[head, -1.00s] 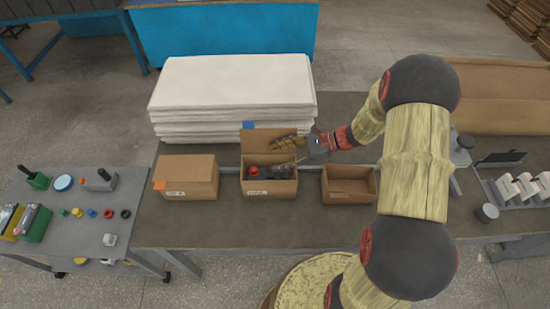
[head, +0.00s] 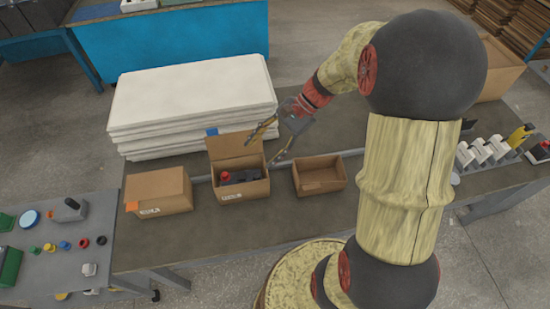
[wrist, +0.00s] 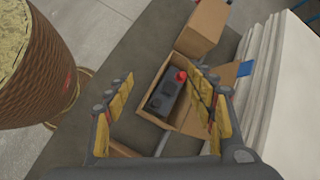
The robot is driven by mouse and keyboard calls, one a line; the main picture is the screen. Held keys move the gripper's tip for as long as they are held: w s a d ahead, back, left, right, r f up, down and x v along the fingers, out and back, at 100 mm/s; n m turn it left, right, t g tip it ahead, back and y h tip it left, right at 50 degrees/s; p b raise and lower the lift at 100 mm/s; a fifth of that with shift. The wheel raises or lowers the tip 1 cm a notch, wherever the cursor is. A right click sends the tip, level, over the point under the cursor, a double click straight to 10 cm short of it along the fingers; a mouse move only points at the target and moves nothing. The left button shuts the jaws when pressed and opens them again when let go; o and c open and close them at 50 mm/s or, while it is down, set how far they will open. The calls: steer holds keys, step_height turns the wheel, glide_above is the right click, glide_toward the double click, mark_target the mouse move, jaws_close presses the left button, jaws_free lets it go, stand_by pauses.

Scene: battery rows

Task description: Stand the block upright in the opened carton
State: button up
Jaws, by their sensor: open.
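The opened carton (head: 246,190) stands on the bench with its lid flap raised at the back. The block (head: 240,177), dark grey with a red knob at one end, is inside it and looks to be lying along the carton. In the wrist view the block (wrist: 164,98) lies within the carton walls (wrist: 152,117), red knob at the far end. My gripper (head: 270,146) is open and empty, above and to the right of the carton. In the wrist view my gripper (wrist: 160,78) has its fingers spread either side of the block, apparently without contact.
A closed carton (head: 158,191) stands left of the opened one, and an empty open box (head: 319,174) stands to its right. White stacked sheets (head: 190,100) lie close behind. A side table (head: 60,245) with small parts is at left. The bench front is clear.

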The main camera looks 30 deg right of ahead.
steer(key=s+a+r+n+t+h, duration=0.2)
steer(key=s+r+n+h, duration=0.2)
steer(key=s+r+n, duration=0.3)
steer(key=s+a+r+n+t+h, duration=0.1)
steer(key=s+r+n+t+h, duration=0.1)
steer(key=s+r+n+h, duration=0.2)
step_height(320, 180, up, 4)
steer(key=s+n, duration=0.3)
steer(key=shift+a+f+t+h, duration=0.25)
steer(key=shift+a+t+h, duration=0.05)
steer(key=shift+a+t, duration=0.1)
steer(key=shift+w+f, duration=0.1)
steer(key=shift+f+b, duration=0.35)
steer(key=shift+b, duration=0.05)
steer(key=shift+r, duration=0.1)
steer(key=shift+c, duration=0.6)
